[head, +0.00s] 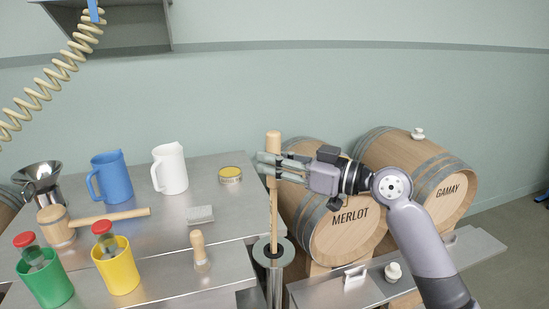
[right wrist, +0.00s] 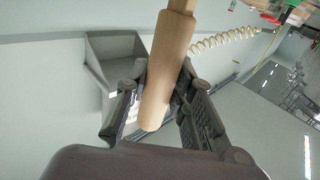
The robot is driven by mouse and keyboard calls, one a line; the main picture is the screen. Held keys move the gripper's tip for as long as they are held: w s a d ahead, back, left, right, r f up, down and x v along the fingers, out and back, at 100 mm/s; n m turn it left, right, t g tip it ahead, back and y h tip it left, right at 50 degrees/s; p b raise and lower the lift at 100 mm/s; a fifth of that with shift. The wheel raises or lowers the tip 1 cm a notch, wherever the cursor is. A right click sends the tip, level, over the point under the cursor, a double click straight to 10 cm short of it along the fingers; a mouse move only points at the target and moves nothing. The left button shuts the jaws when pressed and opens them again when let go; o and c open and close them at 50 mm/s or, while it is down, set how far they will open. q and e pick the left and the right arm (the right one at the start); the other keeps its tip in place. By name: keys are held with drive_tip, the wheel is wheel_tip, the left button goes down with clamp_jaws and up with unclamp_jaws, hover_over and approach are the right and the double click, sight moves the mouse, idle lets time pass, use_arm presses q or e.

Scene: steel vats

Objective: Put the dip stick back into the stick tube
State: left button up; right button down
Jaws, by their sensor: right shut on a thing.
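The dip stick (head: 273,205) is a thin wooden rod with a thicker, rounded wooden handle (head: 273,142) at its top. It hangs about upright. My right gripper (head: 268,170) is shut on it just below the handle's top part; the right wrist view shows the handle (right wrist: 168,75) between both fingers (right wrist: 160,100). My left gripper is not in view.
Merlot (head: 345,225) and Gamay (head: 440,180) barrels stand right, close to my arm.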

sight(276, 186)
wheel_tip(276, 186, down, 2)
drive_tip(key=shift+f+b, duration=0.1)
drive_tip(key=shift+b, duration=0.55)
drive_tip(key=shift+d+f+b, duration=0.15)
drive_tip(key=shift+f+b, duration=0.7)
drive_tip(key=shift+f, duration=0.05)
